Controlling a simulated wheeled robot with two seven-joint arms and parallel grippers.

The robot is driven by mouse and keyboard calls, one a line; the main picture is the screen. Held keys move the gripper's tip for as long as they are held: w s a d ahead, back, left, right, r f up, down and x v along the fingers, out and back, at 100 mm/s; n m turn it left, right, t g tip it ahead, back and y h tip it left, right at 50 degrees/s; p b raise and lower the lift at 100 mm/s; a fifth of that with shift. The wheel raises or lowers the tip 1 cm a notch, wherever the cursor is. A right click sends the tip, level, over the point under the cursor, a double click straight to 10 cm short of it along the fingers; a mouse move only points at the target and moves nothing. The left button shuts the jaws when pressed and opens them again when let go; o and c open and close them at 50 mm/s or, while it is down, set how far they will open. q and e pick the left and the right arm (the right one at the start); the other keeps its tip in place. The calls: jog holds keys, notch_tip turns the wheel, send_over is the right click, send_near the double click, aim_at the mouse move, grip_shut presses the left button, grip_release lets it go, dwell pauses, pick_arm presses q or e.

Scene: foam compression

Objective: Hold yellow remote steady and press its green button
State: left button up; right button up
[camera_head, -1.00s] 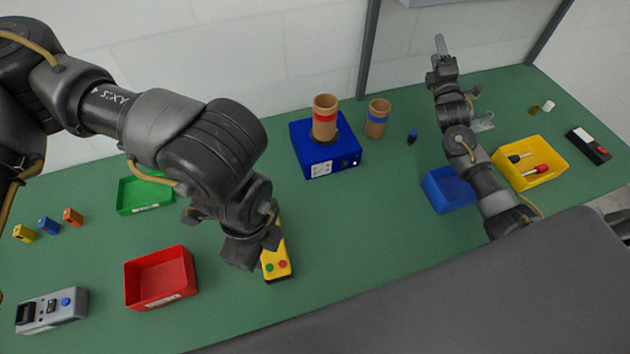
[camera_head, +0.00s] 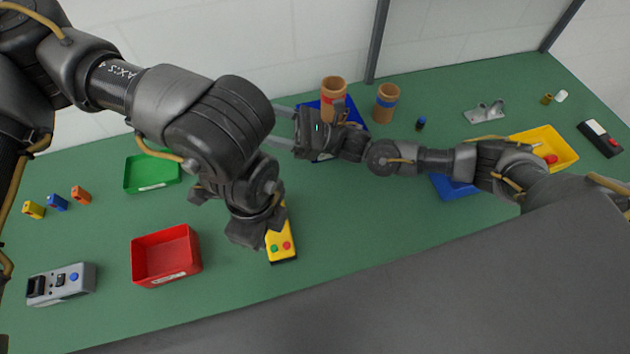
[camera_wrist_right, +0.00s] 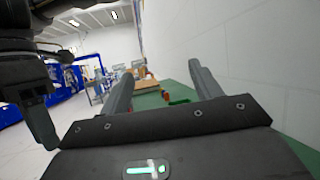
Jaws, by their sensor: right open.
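The yellow remote (camera_head: 280,245) lies on the green table in the head view, its green button (camera_head: 274,248) and red button (camera_head: 286,245) showing at the near end. My left gripper (camera_head: 262,228) is down at the remote with its fingers at the remote's sides, shut on it; the arm and fingers hide its far part. My right gripper (camera_head: 281,127) is open and empty, above the table beyond the remote, pointing left. In the right wrist view its two fingers (camera_wrist_right: 162,85) stand apart with nothing between them. The remote is not visible in that view.
A red bin (camera_head: 165,278), a green bin (camera_head: 150,186) and a grey device (camera_head: 62,284) are at the left. A blue box (camera_head: 352,114) is partly hidden behind my right gripper. A yellow bin (camera_head: 567,150) is at the right.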

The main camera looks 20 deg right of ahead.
jog(key=s+d+f+g+h, duration=0.1)
jog(key=s+d+f, duration=0.1)
jog(key=f, duration=0.3)
jog(key=s+d+f+n+g+h, duration=0.1)
jog(key=s+d+f+g, duration=0.1)
jog(key=s+f, duration=0.2)
jog(key=s+d+f+n+g+h, duration=0.1)
jog(key=s+d+f+h, duration=0.1)
jog(key=f, duration=0.4)
jog(key=shift+s+d+g, duration=0.3)
jog(key=shift+s, duration=0.15)
jog(key=a, duration=1.1)
jog(key=shift+w, duration=0.2)
jog(key=c, duration=1.2)
pick_arm(q)
grip_shut()
pick_arm(e)
jog(key=shift+c, duration=0.2)
